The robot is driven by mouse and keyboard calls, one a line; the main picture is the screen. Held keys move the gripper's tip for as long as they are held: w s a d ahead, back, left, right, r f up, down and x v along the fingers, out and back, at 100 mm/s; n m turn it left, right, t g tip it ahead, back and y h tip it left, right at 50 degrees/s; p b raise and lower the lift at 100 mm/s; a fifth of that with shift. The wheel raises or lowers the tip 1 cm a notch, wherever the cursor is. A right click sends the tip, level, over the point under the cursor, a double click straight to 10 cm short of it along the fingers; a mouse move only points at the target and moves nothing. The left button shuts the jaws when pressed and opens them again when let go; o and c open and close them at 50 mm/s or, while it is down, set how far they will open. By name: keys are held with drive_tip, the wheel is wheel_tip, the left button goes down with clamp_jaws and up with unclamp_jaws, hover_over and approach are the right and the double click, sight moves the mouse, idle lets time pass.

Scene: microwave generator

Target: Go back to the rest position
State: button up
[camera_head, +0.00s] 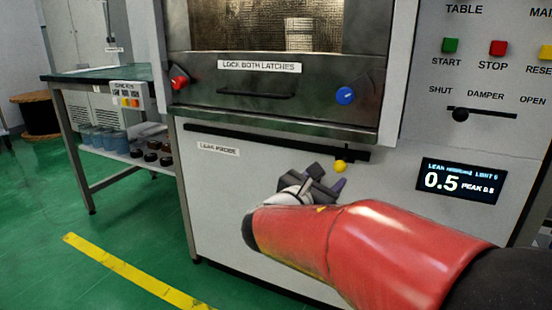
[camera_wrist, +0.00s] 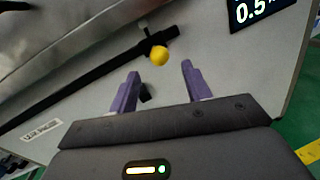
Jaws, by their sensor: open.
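My gripper (camera_head: 324,178) is in front of the lower front of the microwave generator (camera_head: 225,200), below its door. In the wrist view my gripper (camera_wrist: 158,88) shows two purple fingers spread apart with nothing held between them. The yellow knob (camera_head: 341,167) of the leak probe sits on a black rail (camera_head: 270,142), just beyond the fingers. In the wrist view the yellow knob (camera_wrist: 159,55) lies ahead of the gap between the fingertips and looks apart from them. My red arm covers the lower right of the cabinet in the head view.
The door has a red latch knob (camera_head: 180,82) and a blue latch knob (camera_head: 346,95). A display (camera_head: 458,182) reads 0.5, and the damper slider (camera_head: 460,114) stands near SHUT. A table (camera_head: 100,75) with jars on its lower shelf is at left. Green floor lies open in front.

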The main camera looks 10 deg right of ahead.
drive_tip(key=s+d+f+m+g+y+p, duration=0.1)
drive_tip(key=s+d+m+g+y+p, duration=0.15)
drive_tip(key=s+m, duration=0.4)
drive_tip(key=s+d+f+m+g+y+p, duration=0.1)
drive_tip(key=s+d+f+m+g+p, duration=0.15)
drive_tip(key=s+m+g, duration=0.35)
drive_tip(key=s+a+m+t+y+p, duration=0.2)
drive_tip(key=s+a+m+y+p, duration=0.3)
drive_tip(key=s+a+m+y, duration=0.4)
drive_tip(key=shift+s+a+r+m+y+p, duration=0.35)
drive_tip(key=shift+s+a+r+m, duration=0.1)
drive_tip(key=shift+s+a+m, duration=0.8)
drive_tip(key=shift+w+d, duration=0.1)
drive_tip(key=shift+w, duration=0.1)
